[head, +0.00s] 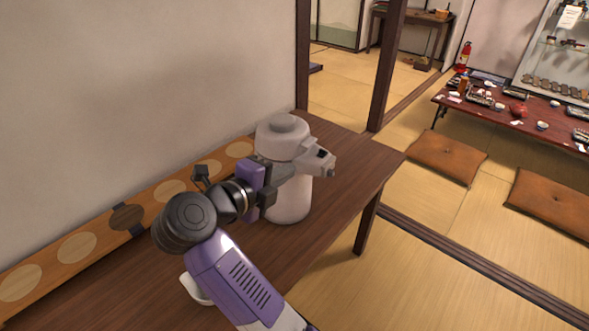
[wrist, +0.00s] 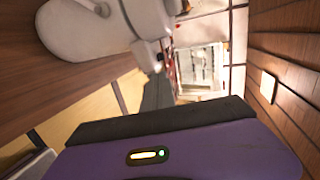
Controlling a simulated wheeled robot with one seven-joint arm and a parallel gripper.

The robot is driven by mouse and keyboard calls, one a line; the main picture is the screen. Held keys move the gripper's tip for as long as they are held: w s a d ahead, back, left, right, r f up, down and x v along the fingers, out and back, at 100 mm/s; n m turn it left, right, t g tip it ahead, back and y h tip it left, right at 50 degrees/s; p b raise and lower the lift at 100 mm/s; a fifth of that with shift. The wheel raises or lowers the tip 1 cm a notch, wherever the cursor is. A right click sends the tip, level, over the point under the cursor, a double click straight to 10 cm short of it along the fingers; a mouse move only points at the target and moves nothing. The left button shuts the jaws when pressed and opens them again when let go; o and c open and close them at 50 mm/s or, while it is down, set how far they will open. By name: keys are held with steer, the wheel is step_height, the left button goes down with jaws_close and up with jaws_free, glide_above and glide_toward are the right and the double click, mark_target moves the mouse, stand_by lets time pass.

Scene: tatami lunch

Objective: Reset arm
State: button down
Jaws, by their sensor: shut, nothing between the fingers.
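My gripper (head: 291,171) is shut and empty. In the head view it reaches across the front of a large white pot (head: 289,205) with a grey lid and a spout at its right. The pot stands upright on the dark wooden table (head: 345,170). I cannot tell whether the gripper touches it. My arm hides part of the pot's left side. In the wrist view, which is turned sideways, the dark fingers (wrist: 157,92) show near the middle with nothing between them. The pot (wrist: 85,30) fills the upper left there.
A small white dish (head: 194,289) is partly hidden behind my arm. A wooden board with round discs (head: 77,248) runs along the wall. A low red table (head: 510,117) with dishes and brown cushions (head: 447,156) lie beyond.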

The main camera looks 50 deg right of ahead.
steer(key=shift+s+a+r, duration=0.1)
steer(key=shift+a, duration=0.25)
stand_by(0.4)
